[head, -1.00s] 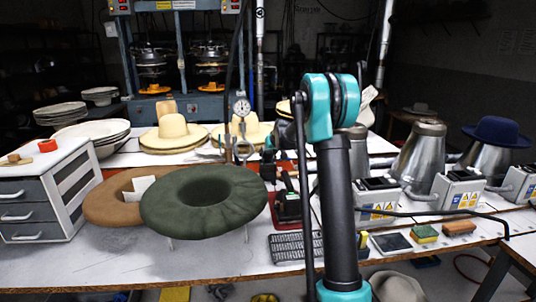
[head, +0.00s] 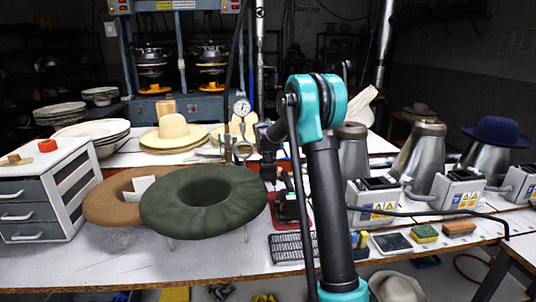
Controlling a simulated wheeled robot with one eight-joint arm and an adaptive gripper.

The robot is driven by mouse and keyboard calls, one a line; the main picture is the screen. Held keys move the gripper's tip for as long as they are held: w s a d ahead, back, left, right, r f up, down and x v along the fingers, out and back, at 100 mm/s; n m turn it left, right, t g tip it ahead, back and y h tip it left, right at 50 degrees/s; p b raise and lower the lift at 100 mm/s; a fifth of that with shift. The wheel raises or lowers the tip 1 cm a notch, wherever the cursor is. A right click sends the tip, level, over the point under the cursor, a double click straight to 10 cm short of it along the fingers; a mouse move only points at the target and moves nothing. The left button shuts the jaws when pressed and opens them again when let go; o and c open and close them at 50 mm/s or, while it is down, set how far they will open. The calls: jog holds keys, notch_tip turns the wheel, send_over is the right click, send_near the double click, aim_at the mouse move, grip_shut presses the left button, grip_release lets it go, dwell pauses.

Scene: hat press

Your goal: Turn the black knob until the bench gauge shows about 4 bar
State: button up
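The bench gauge (head: 242,107) is a small round white dial standing upright behind the hats, left of my arm. Its needle is too small to read. The black knob cannot be made out; it may be hidden among the dark parts by my wrist or behind my arm. My gripper (head: 247,150) is at the end of my teal and black arm, low in front of the gauge and near a straw hat. Its fingers are small and blend with the metal parts there, so their opening and any contact are unclear.
A green felt hat (head: 204,200) and a brown one (head: 110,199) stand at the front left. A white drawer unit (head: 62,185) is at far left. Metal hat forms (head: 421,155) and control boxes (head: 375,200) line the right.

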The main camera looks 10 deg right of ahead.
jog(key=shift+a+m+g+h, duration=0.1)
jog(key=shift+m+g+h, duration=0.4)
jog(key=shift+m+h, duration=0.95)
jog(key=shift+m, duration=0.45)
jog(key=o, duration=1.2)
jog(key=shift+c, duration=0.2)
jog(key=shift+y, duration=0.25)
